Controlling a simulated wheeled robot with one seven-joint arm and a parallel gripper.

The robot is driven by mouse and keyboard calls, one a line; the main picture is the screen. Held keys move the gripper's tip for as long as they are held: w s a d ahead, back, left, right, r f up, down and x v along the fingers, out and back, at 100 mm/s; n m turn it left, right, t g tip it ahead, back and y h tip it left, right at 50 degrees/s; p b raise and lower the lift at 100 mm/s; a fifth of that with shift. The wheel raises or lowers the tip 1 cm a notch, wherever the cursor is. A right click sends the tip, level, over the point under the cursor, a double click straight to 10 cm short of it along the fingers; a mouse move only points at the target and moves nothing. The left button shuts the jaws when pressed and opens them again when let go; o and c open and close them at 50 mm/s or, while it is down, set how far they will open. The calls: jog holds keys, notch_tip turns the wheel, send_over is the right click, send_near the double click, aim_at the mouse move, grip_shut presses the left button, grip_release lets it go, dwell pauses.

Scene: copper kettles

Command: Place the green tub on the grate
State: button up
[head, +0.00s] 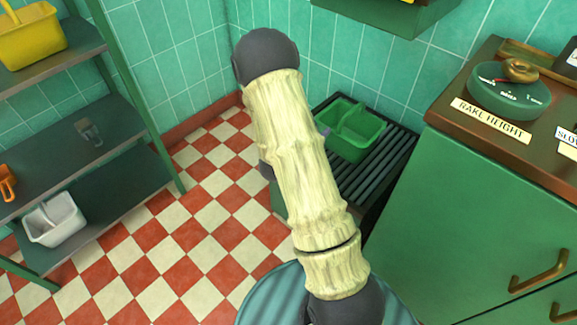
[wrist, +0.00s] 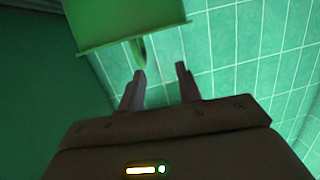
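The green tub (head: 362,146) is a divided box with an upright handle. In the head view it appears to stand upright on the dark slatted grate (head: 390,162), towards its back. My arm crosses in front and hides the grate's left side and most of my gripper; a small grey-purple part shows at the tub's left edge. In the wrist view my gripper (wrist: 160,70) is open, its two fingers apart with nothing between them. The tub (wrist: 120,22) fills the upper left there, its handle (wrist: 140,50) just beyond the left fingertip; contact is unclear.
A shelf rack (head: 85,120) at left holds a yellow tub (head: 32,40), a white tub (head: 54,220) and an orange item (head: 6,183). A green cabinet (head: 480,215) with a dial (head: 510,95) stands right of the grate. A green wall box (head: 385,14) hangs above. The checkered floor between is clear.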

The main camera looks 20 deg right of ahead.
jog(key=s+a+r+n+y, duration=0.1)
jog(key=a+n+y, duration=0.2)
jog(key=a+y, duration=0.4)
jog(key=a+r+n+y, duration=0.2)
jog(key=a+n+y, duration=0.15)
jog(key=a, duration=0.45)
jog(key=s+a+r+n+g+y, duration=0.1)
jog(key=s+a+n+g, duration=0.1)
jog(key=s, duration=0.6)
jog(key=s+a+r+n+g+y, duration=0.2)
jog(key=s+a+n+g, duration=0.1)
jog(key=s, duration=0.4)
jog(key=shift+s+a+r+n, duration=0.15)
jog(key=shift+s+n, duration=0.25)
jog(key=shift+n, duration=0.05)
jog(key=shift+c, duration=0.3)
